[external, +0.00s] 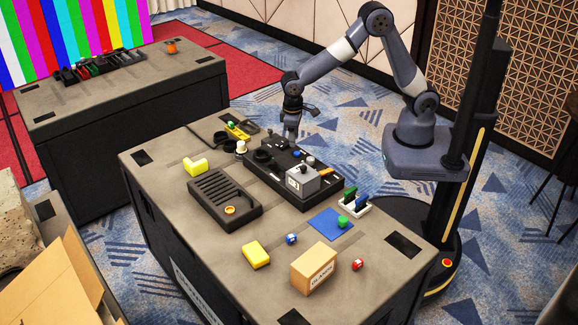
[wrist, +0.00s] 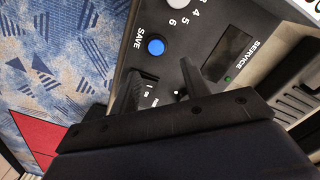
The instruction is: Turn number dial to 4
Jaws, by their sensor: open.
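The number dial (wrist: 153,3) shows as a pale round edge at the top of the wrist view, mostly cut off. The printed numbers 4, 5 and 6 run beside it; its pointer is out of view. It belongs to the black control panel (external: 318,200), which lies on the table in the external view; I cannot make out the dial's setting there. My gripper (external: 291,134) points down above the panel's back part. In the wrist view my gripper (wrist: 160,78) is open and empty, its dark fingers over the panel below a blue SAVE button (wrist: 155,47).
A dark SERVICE screen (wrist: 229,52) is on the panel. A grey box (external: 303,182) stands on its front part. Around it on the table are a black slotted tray (external: 215,196), a yellow block (external: 256,255), a blue mat (external: 326,225) and a cardboard box (external: 314,268).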

